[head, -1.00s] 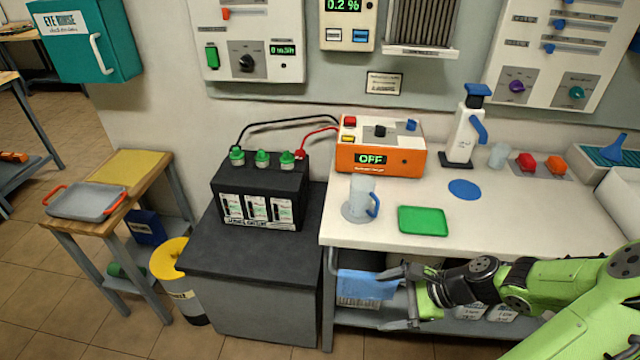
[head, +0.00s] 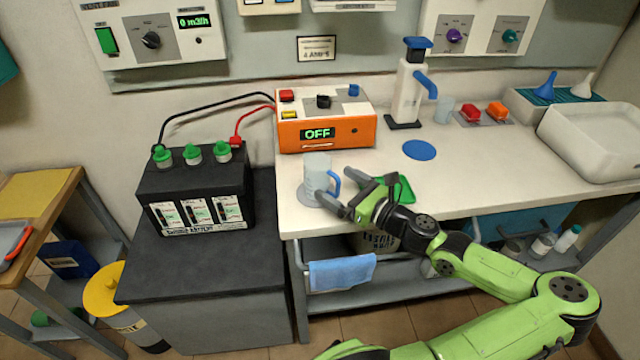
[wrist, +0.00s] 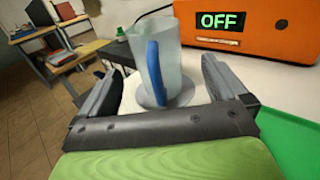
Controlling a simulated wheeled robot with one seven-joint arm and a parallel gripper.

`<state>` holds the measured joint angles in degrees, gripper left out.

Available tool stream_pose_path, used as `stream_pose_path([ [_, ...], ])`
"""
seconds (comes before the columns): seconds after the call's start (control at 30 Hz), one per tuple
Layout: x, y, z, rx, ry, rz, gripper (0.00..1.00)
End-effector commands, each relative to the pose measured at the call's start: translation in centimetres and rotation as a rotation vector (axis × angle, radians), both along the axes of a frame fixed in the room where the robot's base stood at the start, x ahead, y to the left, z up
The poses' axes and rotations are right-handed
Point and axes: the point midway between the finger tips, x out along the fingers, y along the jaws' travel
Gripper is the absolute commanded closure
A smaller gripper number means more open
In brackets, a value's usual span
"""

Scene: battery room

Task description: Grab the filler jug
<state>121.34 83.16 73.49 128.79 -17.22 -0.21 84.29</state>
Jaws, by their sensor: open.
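The filler jug (head: 316,172) is a translucent pale jug with a blue handle, standing upright on a round grey mat (head: 306,196) near the bench's front left corner. My gripper (head: 337,190) is at the jug's front right in the head view, its fingers pointing at it. In the wrist view the jug (wrist: 155,62) stands straight ahead, its blue handle facing me. My open fingers (wrist: 155,90) are spread to either side of it in that picture. I cannot tell how far the fingertips reach past the jug.
The orange charger (head: 325,125) reading OFF stands behind the jug. A green tray (head: 403,188) lies beside my gripper. A black battery (head: 198,190) sits on the dark stand to the left. A pump bottle (head: 408,85) and blue disc (head: 419,150) are further right.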

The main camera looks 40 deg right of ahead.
Motion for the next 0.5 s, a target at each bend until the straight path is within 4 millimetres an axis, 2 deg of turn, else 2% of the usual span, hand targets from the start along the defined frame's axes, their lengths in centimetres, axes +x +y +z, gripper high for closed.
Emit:
stream_pose_path([
  [0.23, 4.4, 0.7, 0.0, -0.001, -0.001, 0.002, 0.01],
  [0.5, 4.9, 0.7, 0.3, 0.000, 0.000, 0.000, 0.01],
])
